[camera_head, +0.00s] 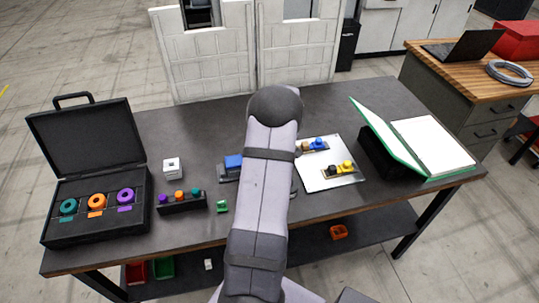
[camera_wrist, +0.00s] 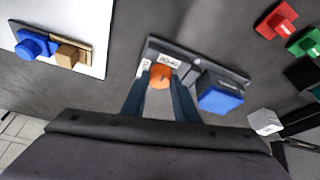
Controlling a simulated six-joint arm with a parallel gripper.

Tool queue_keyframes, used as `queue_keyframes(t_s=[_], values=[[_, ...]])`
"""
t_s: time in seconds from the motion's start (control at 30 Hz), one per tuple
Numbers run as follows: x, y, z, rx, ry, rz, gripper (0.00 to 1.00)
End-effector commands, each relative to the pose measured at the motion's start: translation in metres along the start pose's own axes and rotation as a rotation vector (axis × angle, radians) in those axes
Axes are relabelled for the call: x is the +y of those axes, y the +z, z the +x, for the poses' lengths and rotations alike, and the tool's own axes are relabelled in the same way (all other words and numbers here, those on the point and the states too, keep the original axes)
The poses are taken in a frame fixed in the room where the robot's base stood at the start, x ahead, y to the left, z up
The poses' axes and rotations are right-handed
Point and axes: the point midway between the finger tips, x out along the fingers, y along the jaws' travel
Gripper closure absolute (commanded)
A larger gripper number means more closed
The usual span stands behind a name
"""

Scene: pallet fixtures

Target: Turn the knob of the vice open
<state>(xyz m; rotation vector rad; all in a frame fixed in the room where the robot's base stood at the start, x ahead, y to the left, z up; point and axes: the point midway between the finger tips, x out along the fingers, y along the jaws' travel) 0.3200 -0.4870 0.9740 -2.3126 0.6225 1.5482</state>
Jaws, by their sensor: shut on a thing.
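The vice (camera_head: 229,172) is a dark base with a blue block on it, left of my arm in the head view and partly hidden by it. In the wrist view the vice (camera_wrist: 204,61) lies at the top centre, with its blue block (camera_wrist: 220,98) at the right. The orange knob (camera_wrist: 160,78) has a dark line on its top and white labels beside it. My gripper (camera_wrist: 160,84) has its two dark fingers on either side of the knob, shut on it. The head view hides my gripper behind the arm.
A white board (camera_head: 313,180) with blue and yellow parts lies to the right, and a green binder (camera_head: 379,141) beyond it. An open black case (camera_head: 142,209) stands at the left.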

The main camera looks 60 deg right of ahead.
Motion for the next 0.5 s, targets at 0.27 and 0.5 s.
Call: queue_keyframes(t_s=[0.27, 0.5], values=[[0.0002, -0.001, -0.0006, 0.003, 0.007, 0.015, 0.95], [0.0002, -0.0008, -0.0005, 0.002, 0.006, 0.014, 0.54]])
